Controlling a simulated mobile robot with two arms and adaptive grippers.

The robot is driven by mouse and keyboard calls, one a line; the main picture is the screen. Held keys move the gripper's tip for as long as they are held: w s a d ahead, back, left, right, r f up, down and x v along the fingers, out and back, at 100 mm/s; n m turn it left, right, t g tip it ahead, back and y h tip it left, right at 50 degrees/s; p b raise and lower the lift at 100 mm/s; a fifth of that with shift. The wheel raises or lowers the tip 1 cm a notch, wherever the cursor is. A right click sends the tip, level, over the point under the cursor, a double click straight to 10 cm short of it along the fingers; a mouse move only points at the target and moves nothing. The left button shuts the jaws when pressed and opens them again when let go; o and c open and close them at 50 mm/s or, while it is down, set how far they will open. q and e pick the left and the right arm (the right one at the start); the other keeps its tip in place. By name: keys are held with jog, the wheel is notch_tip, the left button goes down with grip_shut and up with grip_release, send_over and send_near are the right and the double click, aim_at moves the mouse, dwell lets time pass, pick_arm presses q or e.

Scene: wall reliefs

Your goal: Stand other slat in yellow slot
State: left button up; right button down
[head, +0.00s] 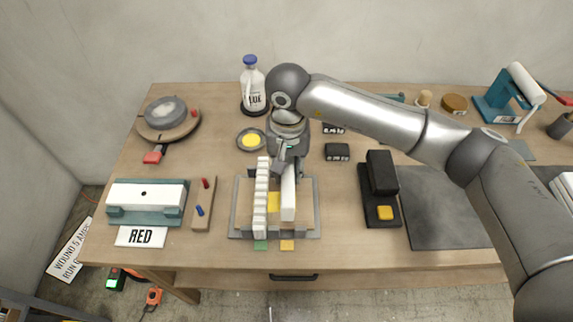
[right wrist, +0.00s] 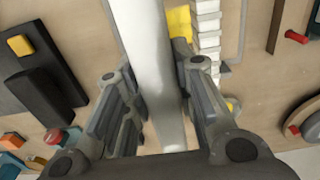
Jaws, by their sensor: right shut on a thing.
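My right gripper (head: 289,168) is shut on a plain white slat (head: 288,203) above the right part of a grey frame (head: 313,207). The same slat (right wrist: 142,40) runs between the fingers in the right wrist view. A notched white slat (head: 261,205) stands on the left side of the frame, in line with a green tag (head: 260,245). A yellow patch (head: 274,202) shows between the two slats, and a yellow tag (head: 287,245) lies at the front. I cannot tell whether the held slat touches the frame; its slot is hidden. My left gripper is out of view.
A black block device with a yellow button (head: 385,212) stands right of the frame. A glue bottle (head: 253,88) and a yellow dish (head: 250,140) stand behind.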

jog(key=shift+f, duration=0.55)
notch_tip(320, 180, down, 2)
jog(key=shift+a+b, duration=0.1)
jog(key=shift+b, duration=0.3)
jog(key=shift+f, duration=0.65)
notch_tip(320, 180, down, 4)
jog(key=b, duration=0.4)
pick_arm(q)
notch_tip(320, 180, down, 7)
jog(key=b, duration=0.2)
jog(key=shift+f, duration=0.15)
pick_arm(e)
jog(key=shift+f, duration=0.8)
pick_arm(q)
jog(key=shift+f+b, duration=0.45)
jog(key=shift+b, duration=0.15)
pick_arm(e)
jog(key=shift+f, duration=0.3)
jog(key=c, duration=1.1)
grip_release()
